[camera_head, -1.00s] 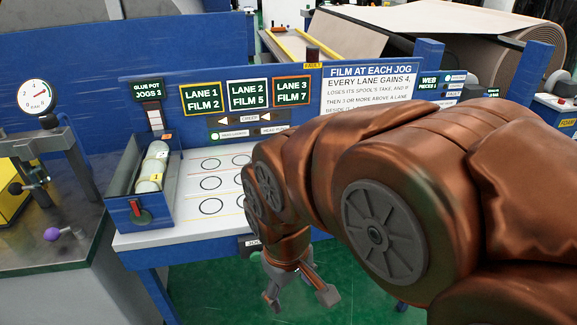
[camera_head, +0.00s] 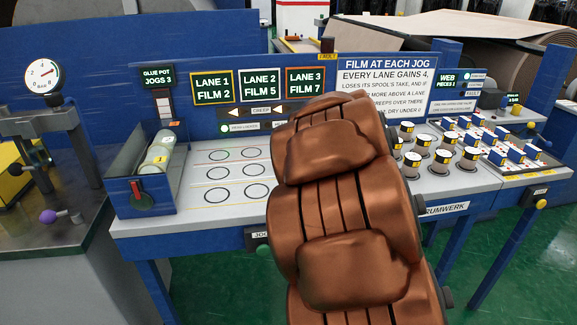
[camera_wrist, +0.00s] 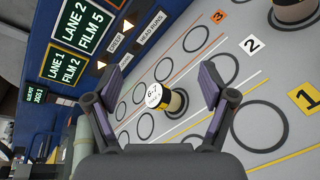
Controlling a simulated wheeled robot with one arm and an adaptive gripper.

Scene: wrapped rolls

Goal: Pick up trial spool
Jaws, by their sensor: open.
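My gripper is open and holds nothing. In the head view my brown arm hides the gripper and this spool. Several spools with yellow-marked tops (camera_head: 441,161) stand on the table right of my arm. I cannot tell from the labels which spool is called the trial spool.
The white board (camera_head: 205,172) has rows of empty circles and coloured lane lines. A tray of small blue, white and red pieces (camera_head: 546,172) is at right. Signs (camera_head: 212,87) stand along the back.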

